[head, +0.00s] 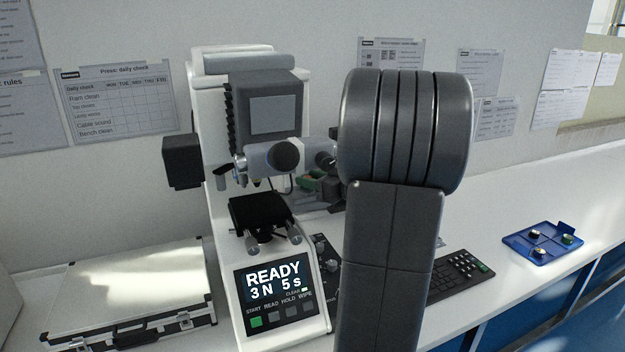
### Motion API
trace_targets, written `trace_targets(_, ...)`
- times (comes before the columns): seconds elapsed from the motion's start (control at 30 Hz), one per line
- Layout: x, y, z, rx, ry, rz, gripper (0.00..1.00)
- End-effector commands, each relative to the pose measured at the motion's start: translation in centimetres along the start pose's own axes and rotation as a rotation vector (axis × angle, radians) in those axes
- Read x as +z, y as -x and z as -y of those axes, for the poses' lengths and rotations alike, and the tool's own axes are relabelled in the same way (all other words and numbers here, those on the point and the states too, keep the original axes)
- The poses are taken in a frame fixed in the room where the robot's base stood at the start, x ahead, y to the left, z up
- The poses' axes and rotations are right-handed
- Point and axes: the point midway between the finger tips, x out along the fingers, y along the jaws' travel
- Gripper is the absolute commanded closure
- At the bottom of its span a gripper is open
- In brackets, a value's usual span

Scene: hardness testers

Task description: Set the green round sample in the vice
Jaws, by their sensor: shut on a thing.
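The white tester (214,130) stands at left centre with a dark head and a lit screen reading READY, 3 N, 5 s. Under its head is a black stage (258,210) with two metal knobs. I cannot make out the vice's jaws there. My dark grey arm covers the middle of the view.
A blue tray (515,243) at right holds a few small round pieces, one greenish. A black keyboard (460,277) lies on the bench behind my arm. A silver case (130,300) is at front left. Bare white bench lies between keyboard and tray.

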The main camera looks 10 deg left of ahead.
Motion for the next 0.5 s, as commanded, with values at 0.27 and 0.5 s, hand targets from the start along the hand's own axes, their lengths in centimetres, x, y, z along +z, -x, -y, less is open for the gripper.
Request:
trace_targets(0.27, -0.07, 0.01, 0.0, 0.0, 0.0, 0.0, 0.93)
trace_targets(0.5, 0.33, -0.06, 0.0, 0.0, 0.0, 0.0, 0.93)
